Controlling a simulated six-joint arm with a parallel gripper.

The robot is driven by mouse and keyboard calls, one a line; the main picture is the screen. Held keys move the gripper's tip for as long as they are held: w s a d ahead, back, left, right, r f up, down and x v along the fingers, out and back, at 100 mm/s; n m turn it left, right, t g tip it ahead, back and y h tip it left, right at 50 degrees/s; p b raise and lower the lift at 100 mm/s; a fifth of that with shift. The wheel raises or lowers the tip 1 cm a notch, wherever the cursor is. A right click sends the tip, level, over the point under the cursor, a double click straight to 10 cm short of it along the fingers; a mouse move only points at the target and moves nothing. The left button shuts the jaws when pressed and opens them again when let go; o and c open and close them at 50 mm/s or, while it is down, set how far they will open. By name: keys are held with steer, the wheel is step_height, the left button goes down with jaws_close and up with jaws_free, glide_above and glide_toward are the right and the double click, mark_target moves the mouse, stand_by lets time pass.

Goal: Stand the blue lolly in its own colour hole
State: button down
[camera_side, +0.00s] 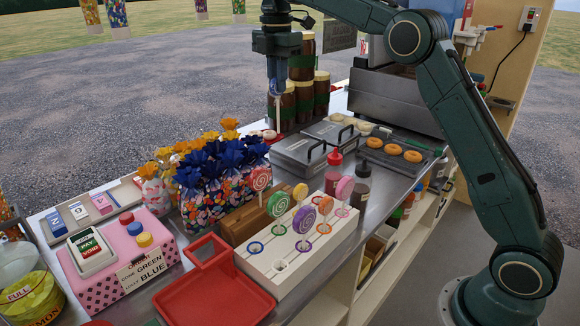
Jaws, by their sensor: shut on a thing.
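My gripper (277,92) is at the upper middle, high above the counter and behind the lolly stand. It is shut on a slim pale thing with a bluish tint and a thin white stick-like part pointing down, which looks like the blue lolly (277,108); its disc is not clear. The white lolly stand (262,266) is at the lower middle, with coloured rings around its holes. The blue ring (254,247) is near its left edge, with no lolly seen in it. Several lollies, including a green one (278,204) and a purple one (304,219), stand upright there.
Paper flowers in patterned bags (203,185) and a wooden block (238,222) with a red swirl lolly (262,179) are left of the stand. A red tray (215,300) lies in front. Lidded metal pans (300,152), sauce bottles (334,170) and jars (304,98) stand behind.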

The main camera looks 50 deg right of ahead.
steer(key=shift+s+r, duration=0.15)
steer(key=shift+r, duration=1.85)
steer(key=shift+a, duration=0.1)
steer(key=shift+a+f, duration=0.3)
steer(key=shift+a, duration=0.2)
steer(key=s+a+f, duration=0.5)
steer(key=a+f, duration=0.1)
steer(key=a, duration=0.2)
steer(key=s+a+f, duration=0.5)
steer(key=a+f, duration=0.2)
steer(key=a, duration=0.2)
steer(key=shift+s+a+f, duration=0.15)
steer(key=shift+a+f, duration=0.1)
steer(key=shift+a, duration=0.05)
steer(key=shift+f, duration=0.15)
